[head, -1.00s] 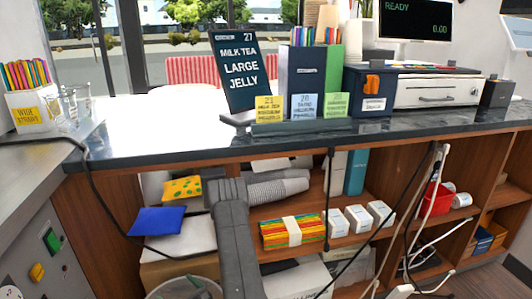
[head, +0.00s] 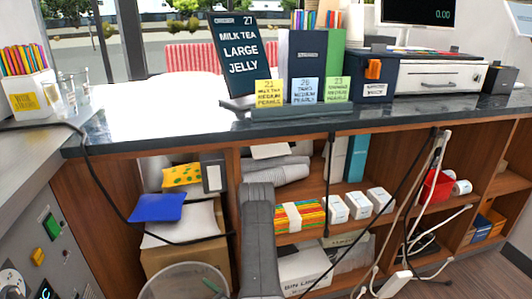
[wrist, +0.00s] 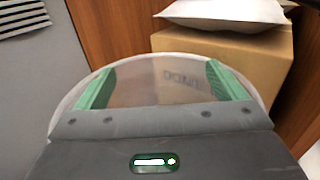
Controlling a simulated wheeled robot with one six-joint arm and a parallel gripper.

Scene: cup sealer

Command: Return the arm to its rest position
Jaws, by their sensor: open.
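My gripper (wrist: 160,84) shows in the wrist view with its two green fingers spread wide apart. I see nothing held between them. Beyond the fingers is the curved rim of a round, see-through bin, with a cardboard box (wrist: 230,58) behind it. My grey arm link (head: 258,240) rises from the bottom middle of the head view, in front of the counter's lower shelves. My fingers cannot be made out in the head view.
The dark counter top (head: 190,134) crosses the head view above open wooden shelves. The round bin (head: 183,268) stands at lower left, near a blue pad (head: 157,207). Black cables hang before the shelves. Colourful packs (head: 300,215) lie on the middle shelf.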

